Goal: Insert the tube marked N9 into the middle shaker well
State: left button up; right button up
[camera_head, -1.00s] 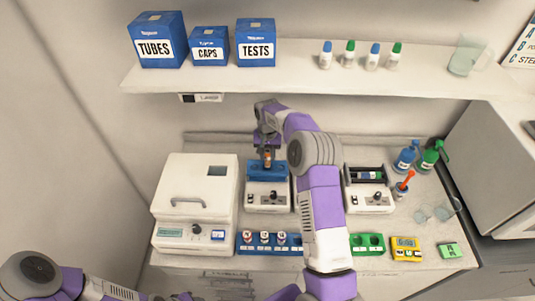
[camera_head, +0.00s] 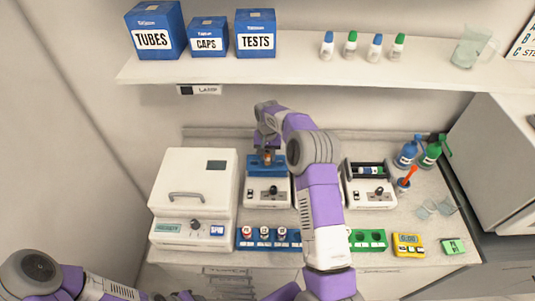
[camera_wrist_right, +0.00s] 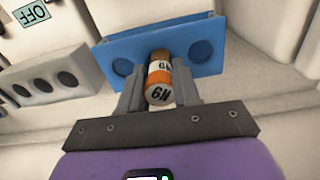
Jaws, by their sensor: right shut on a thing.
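The tube marked N9 (camera_wrist_right: 158,82) has an orange cap and a white label with an orange band. My right gripper (camera_wrist_right: 160,98) is shut on it, with one finger on each side. In the head view the right gripper (camera_head: 267,147) is over the blue shaker block (camera_head: 256,172), and the tube (camera_head: 267,158) points down at it. The blue shaker block (camera_wrist_right: 205,68) shows a free well on each side of the tube in the wrist view. The tube covers the middle well, and its lower end is hidden, so its depth cannot be told. My left gripper is out of view.
A white lidded machine (camera_head: 194,190) stands left of the shaker. A blue rack (camera_head: 247,245) with several tubes and a green rack (camera_head: 370,247) are in front. A second white device (camera_head: 371,195) stands right of my right arm, with bottles (camera_head: 408,153) beyond.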

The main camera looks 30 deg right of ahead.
jog(key=shift+f+b, duration=0.3)
jog(key=shift+f, duration=0.3)
jog(key=o, duration=1.1)
jog(key=shift+r, duration=0.1)
notch_tip(320, 180, up, 8)
jog(key=shift+f, duration=0.25)
